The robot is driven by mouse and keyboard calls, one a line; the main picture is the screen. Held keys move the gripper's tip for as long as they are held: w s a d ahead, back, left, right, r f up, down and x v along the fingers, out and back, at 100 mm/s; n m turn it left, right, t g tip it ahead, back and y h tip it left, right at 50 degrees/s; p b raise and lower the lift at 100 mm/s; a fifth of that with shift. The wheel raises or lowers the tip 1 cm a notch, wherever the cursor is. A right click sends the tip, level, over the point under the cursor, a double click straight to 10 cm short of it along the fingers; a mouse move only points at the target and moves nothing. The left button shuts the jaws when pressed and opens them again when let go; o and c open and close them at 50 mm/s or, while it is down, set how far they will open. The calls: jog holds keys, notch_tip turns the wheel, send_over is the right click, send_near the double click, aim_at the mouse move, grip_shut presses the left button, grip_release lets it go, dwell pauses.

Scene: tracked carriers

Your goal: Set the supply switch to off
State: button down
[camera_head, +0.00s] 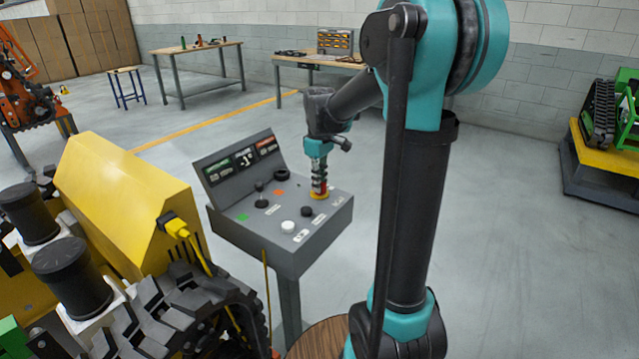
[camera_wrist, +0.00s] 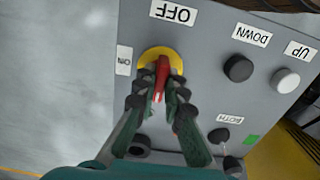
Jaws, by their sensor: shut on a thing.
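The supply switch has a red handle (camera_wrist: 162,70) on a round yellow base (camera_wrist: 176,59), on the sloped grey control panel (camera_head: 262,228). In the head view the yellow base (camera_head: 320,195) is at the panel's right side, under my gripper (camera_head: 319,188). In the wrist view my gripper (camera_wrist: 160,88) is shut on the red handle. The handle's free end points up in that view, roughly toward the OFF label (camera_wrist: 173,12). The ON label (camera_wrist: 124,60) is left of the base. The fingers hide part of the handle.
A black button (camera_wrist: 238,68) and a white button (camera_wrist: 285,80) sit beside the switch. A black joystick (camera_head: 261,190) stands on the panel's left part. A yellow tracked carrier (camera_head: 125,200) is close on the left.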

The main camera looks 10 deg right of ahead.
jog(key=c, duration=1.6)
grip_release()
notch_tip(320, 180, up, 12)
